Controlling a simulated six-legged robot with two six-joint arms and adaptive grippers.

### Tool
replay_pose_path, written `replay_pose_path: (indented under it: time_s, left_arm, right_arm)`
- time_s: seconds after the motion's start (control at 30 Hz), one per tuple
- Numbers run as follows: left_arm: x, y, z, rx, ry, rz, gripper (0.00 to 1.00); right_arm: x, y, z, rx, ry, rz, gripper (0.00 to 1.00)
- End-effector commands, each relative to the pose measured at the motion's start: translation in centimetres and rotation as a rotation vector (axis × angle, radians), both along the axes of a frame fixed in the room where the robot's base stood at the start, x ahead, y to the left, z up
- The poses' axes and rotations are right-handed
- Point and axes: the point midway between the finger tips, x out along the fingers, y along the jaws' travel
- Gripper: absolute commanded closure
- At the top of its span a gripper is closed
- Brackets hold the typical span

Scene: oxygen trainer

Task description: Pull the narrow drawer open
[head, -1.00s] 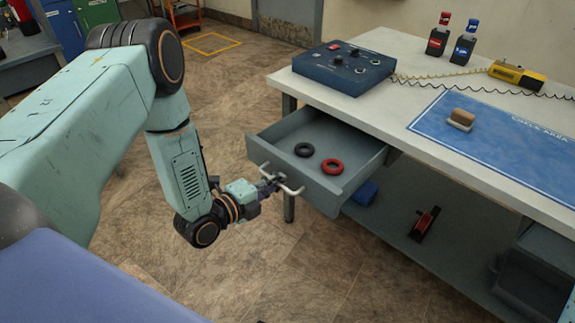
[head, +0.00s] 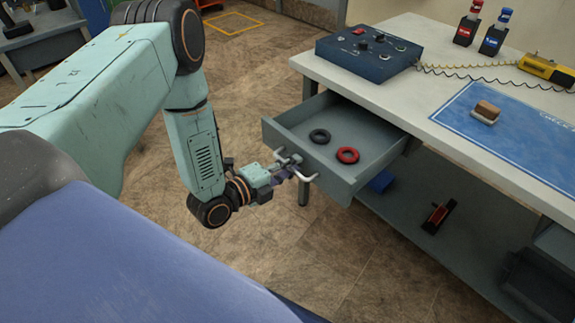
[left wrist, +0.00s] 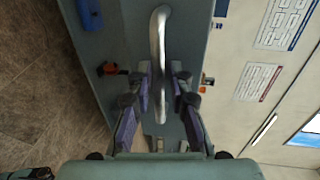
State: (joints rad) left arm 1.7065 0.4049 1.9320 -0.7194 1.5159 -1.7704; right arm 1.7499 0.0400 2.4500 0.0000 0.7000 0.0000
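The narrow grey drawer (head: 310,160) under the left end of the workbench stands well out of the bench, open at the top. Its floor holds a black ring (head: 319,136) and a red ring (head: 347,155). A pale bar handle (head: 308,179) is on its front. My left gripper (head: 288,169) is at this handle. In the left wrist view the fingers (left wrist: 161,85) lie on either side of the handle (left wrist: 159,35), closed in on it, though the exact contact is hard to see. My right gripper is not in view.
On the workbench (head: 440,105) are a dark blue control box (head: 368,55), two small bottles (head: 480,30), a yellow device (head: 546,69) and a blue mat (head: 515,130) with a brown-topped block (head: 485,112). The lower shelf holds a red-and-black item (head: 438,216). Floor around the drawer is clear.

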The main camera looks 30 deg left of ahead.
Motion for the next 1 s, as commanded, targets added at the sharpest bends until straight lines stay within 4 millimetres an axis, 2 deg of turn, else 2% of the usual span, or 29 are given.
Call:
replay_pose_path:
  time_s: [0.17,0.7,1.0]
  left_arm:
    - [-1.2,0.6,0.2,0.0,0.002,0.004,0.81]
    - [-8.2,3.1,1.7,-0.004,0.001,0.006,0.81]
    - [-10.4,3.9,2.2,-0.001,0.0,0.004,0.81]
  right_arm:
    - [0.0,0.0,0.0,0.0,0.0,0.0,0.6]
    - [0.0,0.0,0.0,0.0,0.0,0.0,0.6]
    - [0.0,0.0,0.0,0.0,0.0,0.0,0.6]
